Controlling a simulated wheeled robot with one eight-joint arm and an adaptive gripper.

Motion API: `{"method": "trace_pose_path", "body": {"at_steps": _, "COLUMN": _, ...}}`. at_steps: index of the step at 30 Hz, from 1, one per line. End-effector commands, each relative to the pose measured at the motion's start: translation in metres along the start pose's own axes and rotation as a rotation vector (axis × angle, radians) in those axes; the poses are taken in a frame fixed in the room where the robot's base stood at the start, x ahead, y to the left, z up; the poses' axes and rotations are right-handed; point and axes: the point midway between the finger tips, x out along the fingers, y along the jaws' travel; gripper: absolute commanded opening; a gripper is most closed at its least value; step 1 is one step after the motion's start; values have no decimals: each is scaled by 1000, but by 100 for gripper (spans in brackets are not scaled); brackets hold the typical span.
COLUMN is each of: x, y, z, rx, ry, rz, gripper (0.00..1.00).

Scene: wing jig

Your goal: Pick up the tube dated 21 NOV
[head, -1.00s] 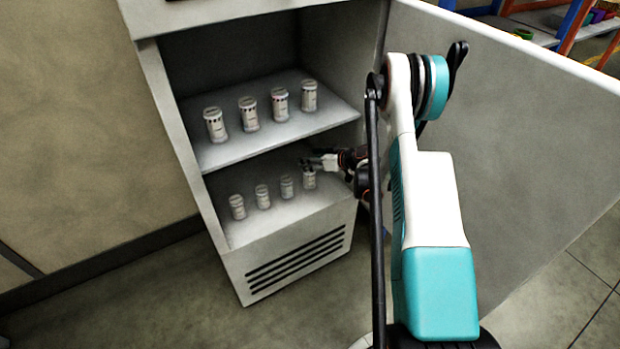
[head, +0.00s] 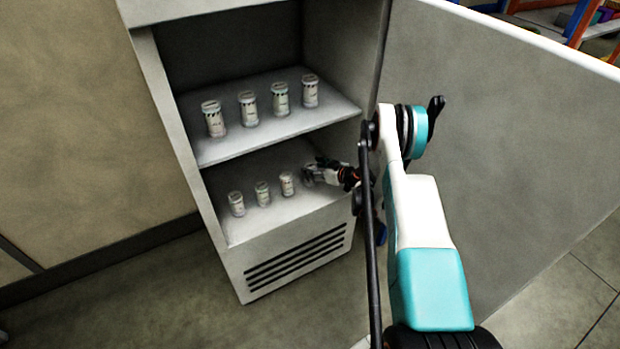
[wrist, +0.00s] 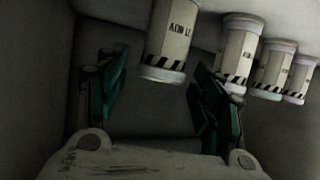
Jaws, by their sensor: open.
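In the wrist view, a white tube (wrist: 168,42) with a striped band stands between and beyond the fingertips of my gripper (wrist: 158,85). Its print appears upside down and seems to read 21 NOV, though it is small and dim. My gripper is open, with a teal finger on each side of the tube's line. In the head view my gripper (head: 318,173) is at the right end of the lower shelf and hides most or all of that tube. Whether a finger touches it I cannot tell.
Three more lower-shelf tubes stand to the left: the nearest (head: 287,184), the middle (head: 262,194) and the far left (head: 236,204). Several tubes stand on the upper shelf (head: 215,152), above my gripper. The open cabinet door (head: 500,140) stands right of my arm.

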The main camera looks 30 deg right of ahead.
Motion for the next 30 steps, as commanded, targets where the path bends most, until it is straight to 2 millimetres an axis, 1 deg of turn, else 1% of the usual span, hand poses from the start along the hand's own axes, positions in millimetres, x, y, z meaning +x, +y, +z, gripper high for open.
{"method": "trace_pose_path", "body": {"at_steps": 1, "x": 10, "y": -3, "z": 4, "rx": -1, "ry": 0, "rz": -3, "gripper": 61}}
{"method": "trace_pose_path", "body": {"at_steps": 3, "x": 20, "y": -2, "z": 3, "rx": 0, "ry": -1, "rz": -2, "gripper": 61}}
{"method": "trace_pose_path", "body": {"at_steps": 5, "x": 25, "y": -1, "z": 3, "rx": 0, "ry": -1, "rz": -1, "gripper": 61}}
{"method": "trace_pose_path", "body": {"at_steps": 12, "x": 26, "y": -1, "z": 0, "rx": 1, "ry": 0, "rz": 0, "gripper": 61}}
{"method": "trace_pose_path", "body": {"at_steps": 14, "x": 26, "y": -1, "z": 0, "rx": 1, "ry": 0, "rz": -1, "gripper": 48}}
{"method": "trace_pose_path", "body": {"at_steps": 15, "x": 26, "y": -1, "z": 0, "rx": 1, "ry": 0, "rz": -1, "gripper": 39}}
{"method": "trace_pose_path", "body": {"at_steps": 17, "x": 26, "y": -1, "z": 0, "rx": 1, "ry": 0, "rz": -1, "gripper": 25}}
{"method": "trace_pose_path", "body": {"at_steps": 18, "x": 26, "y": -1, "z": 0, "rx": 1, "ry": 0, "rz": -1, "gripper": 16}}
{"method": "trace_pose_path", "body": {"at_steps": 19, "x": 26, "y": -1, "z": 0, "rx": 1, "ry": 0, "rz": -1, "gripper": 10}}
{"method": "trace_pose_path", "body": {"at_steps": 27, "x": 26, "y": -1, "z": 0, "rx": 1, "ry": 0, "rz": -1, "gripper": 10}}
{"method": "trace_pose_path", "body": {"at_steps": 30, "x": 24, "y": -1, "z": -5, "rx": 1, "ry": 0, "rz": -1, "gripper": 10}}
